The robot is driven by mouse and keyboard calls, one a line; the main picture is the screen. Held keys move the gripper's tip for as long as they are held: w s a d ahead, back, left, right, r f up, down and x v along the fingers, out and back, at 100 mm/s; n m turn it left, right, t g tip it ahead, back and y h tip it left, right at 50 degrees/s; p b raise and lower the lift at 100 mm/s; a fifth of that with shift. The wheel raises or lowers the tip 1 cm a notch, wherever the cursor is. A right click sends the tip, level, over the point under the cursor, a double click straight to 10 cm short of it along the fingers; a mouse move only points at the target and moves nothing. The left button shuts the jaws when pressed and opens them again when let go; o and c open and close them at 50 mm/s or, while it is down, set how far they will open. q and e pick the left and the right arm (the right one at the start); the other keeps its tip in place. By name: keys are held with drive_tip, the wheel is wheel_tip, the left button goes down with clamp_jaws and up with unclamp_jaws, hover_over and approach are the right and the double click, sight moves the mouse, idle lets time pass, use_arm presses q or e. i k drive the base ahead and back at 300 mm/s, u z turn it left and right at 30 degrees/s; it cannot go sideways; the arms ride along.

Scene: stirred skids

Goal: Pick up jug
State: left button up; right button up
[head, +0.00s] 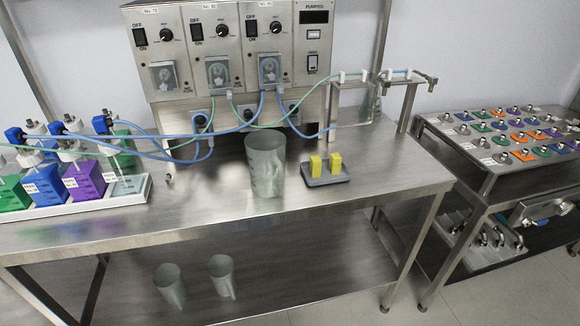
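A translucent grey jug (265,168) stands upright on the steel table (370,185), right of the table's middle and below the pump unit. Two more similar jugs stand on the lower shelf, one at the left (171,287) and one to its right (222,277). Neither of my grippers shows in the head view, and nothing touches the jug on the table top.
A grey tray (338,180) with two yellow blocks sits just right of the jug. The pump unit (225,60) with hanging blue and green tubes stands behind. Several coloured bottles fill a white tray (80,207) at left. A second table (472,170) stands right.

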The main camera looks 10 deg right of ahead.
sight(271, 170)
drive_tip(key=z, duration=0.6)
drive_tip(key=i, duration=0.85)
drive_tip(key=u, duration=0.75)
